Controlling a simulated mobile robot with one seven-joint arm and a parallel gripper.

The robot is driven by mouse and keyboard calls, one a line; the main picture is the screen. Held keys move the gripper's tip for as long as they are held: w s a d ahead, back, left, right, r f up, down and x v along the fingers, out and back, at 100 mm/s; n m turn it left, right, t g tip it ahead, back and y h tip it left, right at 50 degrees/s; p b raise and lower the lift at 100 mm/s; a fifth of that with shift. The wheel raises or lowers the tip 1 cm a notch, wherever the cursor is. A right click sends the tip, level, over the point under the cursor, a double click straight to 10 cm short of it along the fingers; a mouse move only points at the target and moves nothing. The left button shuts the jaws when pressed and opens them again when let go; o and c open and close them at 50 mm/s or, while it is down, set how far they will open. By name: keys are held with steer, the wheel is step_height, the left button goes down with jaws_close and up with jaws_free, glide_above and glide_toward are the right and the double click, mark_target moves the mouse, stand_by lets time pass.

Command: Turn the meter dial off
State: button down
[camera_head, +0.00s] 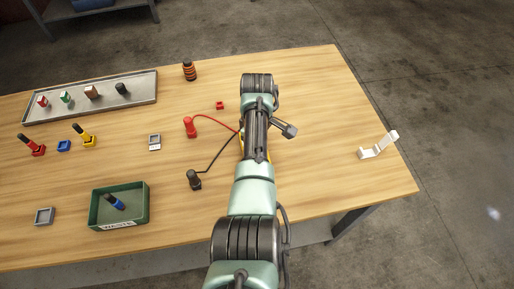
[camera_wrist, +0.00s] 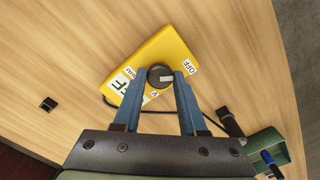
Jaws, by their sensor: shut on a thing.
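The yellow meter (camera_wrist: 172,51) lies on the table under my gripper in the wrist view. Its face carries OFF at the upper right, OHM on the left and V below the dial. The dark round dial (camera_wrist: 154,71) has a pale pointer mark that appears to point right, between OFF and V; its exact setting is hard to read. My gripper (camera_wrist: 161,75) has its two blue fingers shut on the dial, one on each side. In the head view my arm hides the gripper, the dial and nearly all of the meter; only a yellow sliver shows.
Red (camera_head: 191,127) and black (camera_head: 194,180) probes on leads lie left of my arm. A green bin (camera_head: 93,215) holds a blue-and-black item. A grey tray (camera_head: 148,91) stands at the back left. A white bracket (camera_head: 376,148) lies right; the table around it is clear.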

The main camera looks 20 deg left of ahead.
steer(key=shift+c, duration=2.2)
jaws_free()
step_height(320, 180, up, 13)
steer(key=b, duration=0.1)
